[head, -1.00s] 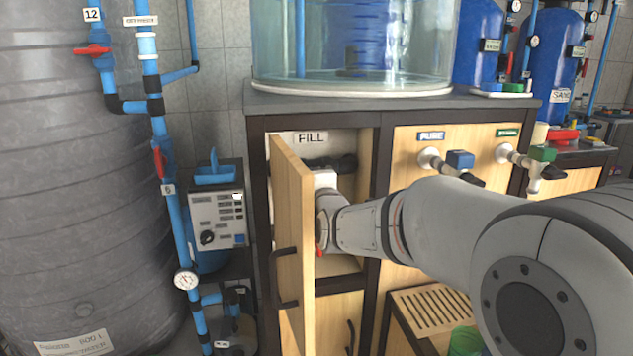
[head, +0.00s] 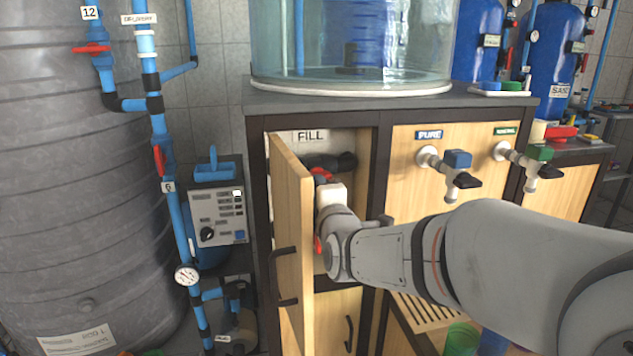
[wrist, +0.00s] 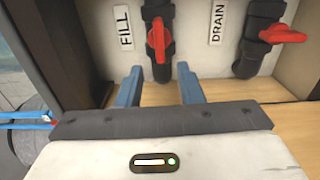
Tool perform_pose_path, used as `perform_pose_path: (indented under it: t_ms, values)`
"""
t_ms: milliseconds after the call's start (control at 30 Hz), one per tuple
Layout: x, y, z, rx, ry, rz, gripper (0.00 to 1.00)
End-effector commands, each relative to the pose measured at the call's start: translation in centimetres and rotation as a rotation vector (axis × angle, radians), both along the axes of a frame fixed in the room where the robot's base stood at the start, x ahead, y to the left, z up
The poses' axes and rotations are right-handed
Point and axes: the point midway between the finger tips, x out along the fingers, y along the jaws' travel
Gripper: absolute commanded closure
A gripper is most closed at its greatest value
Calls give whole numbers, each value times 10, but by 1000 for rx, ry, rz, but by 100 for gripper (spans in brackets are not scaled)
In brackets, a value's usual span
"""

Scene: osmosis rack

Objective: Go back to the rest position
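My gripper (wrist: 161,88) is open in the wrist view, its two blue-grey fingers apart with nothing between them. In the wrist view it points at the red-handled FILL valve (wrist: 158,40), which stands just beyond the fingertips. The DRAIN valve (wrist: 280,34) with its red handle is to the right. In the head view my arm reaches into the open cabinet compartment, where the red FILL handle (head: 321,175) shows above my wrist. The fingers are hidden in the head view.
The open wooden cabinet door (head: 292,240) stands close on the left of my wrist. A clear tank (head: 352,50) sits on the counter.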

Motion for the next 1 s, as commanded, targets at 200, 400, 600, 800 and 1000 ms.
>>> perform_pose_path:
  t_ms: [200,400,600,800,1000]
  values:
    - [-9,-3,0,0,0,0,66]
    - [-9,-3,0,1,0,0,66]
    - [-14,-15,16,65,91,-11,66]
    - [-37,-50,42,275,385,-84,66]
    - [-78,-89,63,519,692,-252,66]
